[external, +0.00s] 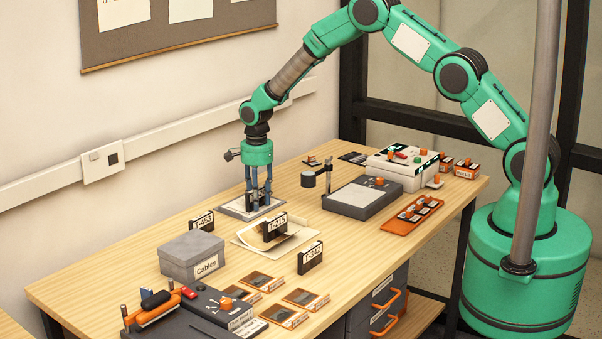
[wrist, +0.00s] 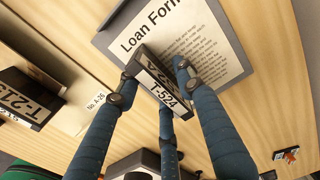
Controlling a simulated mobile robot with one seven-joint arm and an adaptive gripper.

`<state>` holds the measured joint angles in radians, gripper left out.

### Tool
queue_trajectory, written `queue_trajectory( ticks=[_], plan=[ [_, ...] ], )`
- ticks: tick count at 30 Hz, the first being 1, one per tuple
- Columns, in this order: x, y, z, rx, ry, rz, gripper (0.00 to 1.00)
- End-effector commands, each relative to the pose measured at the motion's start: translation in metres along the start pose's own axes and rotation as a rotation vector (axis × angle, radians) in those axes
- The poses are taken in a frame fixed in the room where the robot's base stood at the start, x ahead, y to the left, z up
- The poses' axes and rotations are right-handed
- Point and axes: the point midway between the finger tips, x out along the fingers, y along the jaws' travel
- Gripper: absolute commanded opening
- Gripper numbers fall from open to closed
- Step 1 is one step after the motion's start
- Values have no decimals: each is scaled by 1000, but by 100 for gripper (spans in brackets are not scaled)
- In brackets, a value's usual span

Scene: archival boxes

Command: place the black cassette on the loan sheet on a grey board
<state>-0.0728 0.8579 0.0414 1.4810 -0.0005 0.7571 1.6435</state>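The black cassette labelled T-524 (wrist: 158,80) is between the fingers of my gripper (external: 258,192), which look shut on it. In the wrist view my gripper (wrist: 155,78) has fingertips against the cassette's sides. The cassette is upright over the loan sheet (wrist: 190,38), a white page headed "Loan Form". The sheet lies on the grey board (wrist: 104,40). In the external view the grey board (external: 228,209) lies near the wall, under my gripper. The cassette's lower edge is at or just above the sheet; I cannot tell whether it touches.
Other black cassettes stand nearby: T-453 (external: 203,221), T-215 (external: 275,226) by loose papers, and T-342 (external: 310,257). A grey Cables box (external: 191,255) is at the front left. A dark grey device (external: 361,197) with a small arm stands right of the board.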

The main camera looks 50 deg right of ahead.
Motion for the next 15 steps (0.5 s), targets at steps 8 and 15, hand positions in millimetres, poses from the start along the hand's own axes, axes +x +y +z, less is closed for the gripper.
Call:
queue_trajectory(
  ticks=[8,15],
  plan=[
    [-14,0,0,0,0,-1,37],
    [-46,0,0,0,0,-1,37]
  ],
)
